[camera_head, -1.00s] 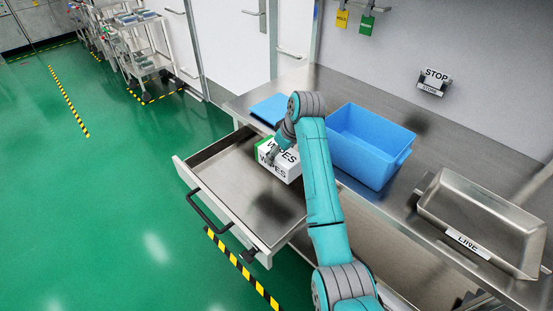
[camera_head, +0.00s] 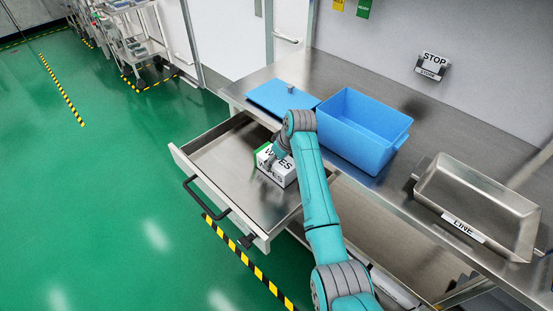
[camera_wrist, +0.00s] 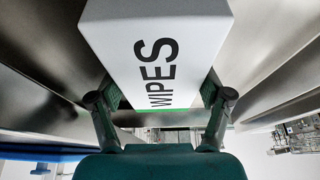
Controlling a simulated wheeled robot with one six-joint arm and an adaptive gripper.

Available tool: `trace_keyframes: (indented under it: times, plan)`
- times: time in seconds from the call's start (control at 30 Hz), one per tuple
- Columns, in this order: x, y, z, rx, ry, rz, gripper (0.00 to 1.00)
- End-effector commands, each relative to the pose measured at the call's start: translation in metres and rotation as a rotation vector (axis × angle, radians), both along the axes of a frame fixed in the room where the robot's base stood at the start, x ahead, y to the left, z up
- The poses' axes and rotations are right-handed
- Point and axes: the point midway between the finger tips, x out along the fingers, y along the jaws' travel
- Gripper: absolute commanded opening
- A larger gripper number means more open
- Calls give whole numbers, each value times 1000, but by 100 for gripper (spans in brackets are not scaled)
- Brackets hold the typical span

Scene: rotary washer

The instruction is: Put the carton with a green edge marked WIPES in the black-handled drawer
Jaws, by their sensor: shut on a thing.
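The white WIPES carton (camera_head: 280,170) with a green edge is in the head view, over the back part of the open drawer (camera_head: 225,170). The drawer has a black handle (camera_head: 206,198) on its front. My gripper (camera_head: 277,160) is shut on the carton; my arm partly hides it. In the wrist view the two fingers (camera_wrist: 163,103) press on opposite sides of the carton (camera_wrist: 155,40), and the green edge lies between them. I cannot tell whether the carton touches the drawer floor.
On the steel counter (camera_head: 410,125) are a blue lid or board (camera_head: 275,98), a blue bin (camera_head: 362,135) and a steel tray marked LINE (camera_head: 480,205). A STOP sign (camera_head: 433,66) is on the wall. The front part of the drawer is empty.

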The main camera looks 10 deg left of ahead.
Motion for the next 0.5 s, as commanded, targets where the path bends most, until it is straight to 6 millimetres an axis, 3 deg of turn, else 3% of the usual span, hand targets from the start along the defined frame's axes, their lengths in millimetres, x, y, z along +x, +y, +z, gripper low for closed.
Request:
trace_keyframes:
  times: [0.17, 0.2, 0.23, 0.5]
  plan:
    - [0, 0, -1, 1, -1, 0, 30]
    - [0, 0, -2, 0, 0, 0, 80]
    - [0, 0, -2, 0, 0, 0, 88]
    - [0, 0, -2, 0, 0, 0, 88]
